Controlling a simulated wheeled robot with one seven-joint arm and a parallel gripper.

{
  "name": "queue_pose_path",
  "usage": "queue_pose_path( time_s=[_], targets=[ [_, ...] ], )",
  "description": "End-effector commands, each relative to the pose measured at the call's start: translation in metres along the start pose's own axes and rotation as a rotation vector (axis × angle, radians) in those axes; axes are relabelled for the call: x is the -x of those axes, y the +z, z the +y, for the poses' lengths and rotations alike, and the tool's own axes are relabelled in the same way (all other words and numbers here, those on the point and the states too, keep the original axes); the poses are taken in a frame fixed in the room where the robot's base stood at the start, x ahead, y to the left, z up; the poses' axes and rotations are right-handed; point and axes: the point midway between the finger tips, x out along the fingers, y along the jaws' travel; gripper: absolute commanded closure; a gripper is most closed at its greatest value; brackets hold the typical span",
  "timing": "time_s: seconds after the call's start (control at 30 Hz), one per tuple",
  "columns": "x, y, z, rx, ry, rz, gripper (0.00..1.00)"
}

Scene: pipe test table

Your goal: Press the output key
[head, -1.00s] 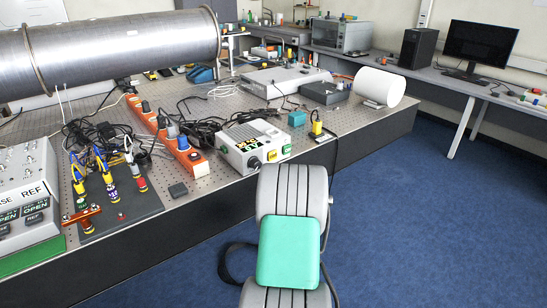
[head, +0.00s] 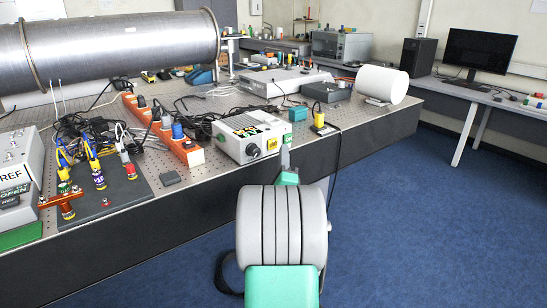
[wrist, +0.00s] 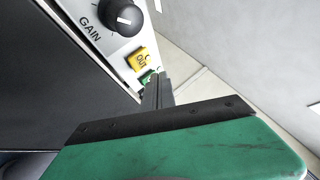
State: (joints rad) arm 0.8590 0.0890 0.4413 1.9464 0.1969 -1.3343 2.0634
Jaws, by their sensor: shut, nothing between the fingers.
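The white box (head: 246,132) stands at the table's front edge. Its front bears a dark knob (head: 253,150), marked GAIN in the wrist view (wrist: 123,18). Beside the knob is the yellow key marked OUT (wrist: 137,60); it also shows in the head view (head: 272,143). A green key (wrist: 147,76) sits beside the yellow one, partly hidden by my fingertips. My gripper (wrist: 155,82) is shut and empty, its tips at the green key in the picture, off the yellow key. I cannot tell whether they touch. In the head view my gripper (head: 285,153) is right of the yellow key.
A yellow connector (head: 319,119) with a cable and a teal block (head: 298,114) stand right of the box. An orange power strip (head: 186,150) lies to its left. The floor (head: 400,225) in front of the table is clear.

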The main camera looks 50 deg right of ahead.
Motion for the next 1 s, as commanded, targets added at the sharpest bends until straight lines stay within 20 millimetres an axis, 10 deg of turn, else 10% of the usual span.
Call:
queue_pose_path(
  time_s=[1.0],
  targets=[
    [-0.009,0.010,0.007,-0.001,0.002,-0.004,1.00]
  ],
)
